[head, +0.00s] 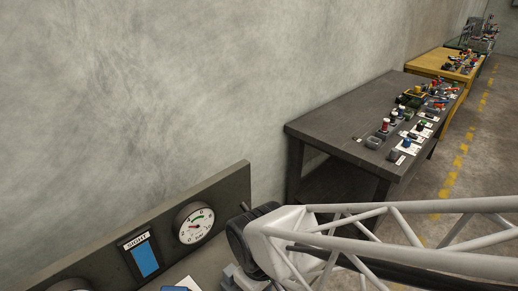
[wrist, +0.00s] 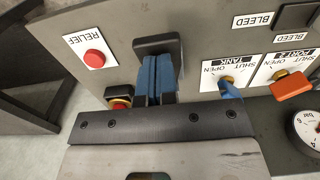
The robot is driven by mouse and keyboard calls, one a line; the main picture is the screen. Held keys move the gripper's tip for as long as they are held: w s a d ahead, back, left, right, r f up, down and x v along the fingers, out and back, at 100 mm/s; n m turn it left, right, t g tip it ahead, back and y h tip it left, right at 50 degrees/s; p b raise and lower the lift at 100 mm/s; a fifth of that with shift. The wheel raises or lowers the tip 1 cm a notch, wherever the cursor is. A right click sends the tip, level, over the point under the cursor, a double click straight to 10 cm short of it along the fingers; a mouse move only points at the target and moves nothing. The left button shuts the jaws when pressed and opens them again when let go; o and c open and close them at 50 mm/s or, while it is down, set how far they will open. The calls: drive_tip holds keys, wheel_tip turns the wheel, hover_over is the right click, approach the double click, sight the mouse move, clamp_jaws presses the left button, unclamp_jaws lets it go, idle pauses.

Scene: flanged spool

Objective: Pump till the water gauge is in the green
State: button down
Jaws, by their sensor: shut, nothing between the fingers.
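My gripper (wrist: 158,78) is in the wrist view, its blue fingers shut together with nothing between them. Their tips are at a black block (wrist: 157,44) on the grey panel; I cannot tell whether they touch it. A round white gauge (head: 195,222) stands on the back board in the head view, with a green arc near its top; its needle is too small to read surely. Left of it is a SIGHT window (head: 145,258) that looks mostly blue. A bar gauge (wrist: 306,129) is cut off at the right of the wrist view. My gripper's fingers are hidden in the head view.
Near the fingers are a red RELIEF button (wrist: 94,58), a red-and-yellow knob (wrist: 120,103), a TANK valve (wrist: 229,82) with a blue handle and an orange-handled valve (wrist: 291,86). A dark table (head: 340,125) with small parts stands farther back.

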drive_tip(key=shift+r, duration=2.25)
drive_tip(key=shift+d, duration=0.1)
drive_tip(key=d+r+m+t, duration=0.1)
drive_tip(key=d+r+m, duration=0.3)
drive_tip(key=d, duration=0.5)
drive_tip(key=w+d+r+m+t, duration=0.1)
drive_tip(key=d+r+m, duration=0.4)
drive_tip(key=d+r, duration=0.2)
drive_tip(key=shift+w+d+t, duration=0.2)
drive_tip(key=shift+d+t, duration=0.1)
drive_tip(key=shift+d, duration=0.7)
drive_tip(key=shift+a, duration=0.1)
drive_tip(key=a+f+n+g, duration=0.1)
drive_tip(key=a+f, duration=0.1)
drive_tip(key=a, duration=0.7)
drive_tip(key=s+a+f+n+g, duration=0.1)
drive_tip(key=a+f+n, duration=0.1)
drive_tip(key=a, duration=0.7)
drive_tip(key=shift+s+f+g, duration=0.2)
drive_tip(key=shift+f+g, duration=0.1)
drive_tip(key=shift+f, duration=0.35)
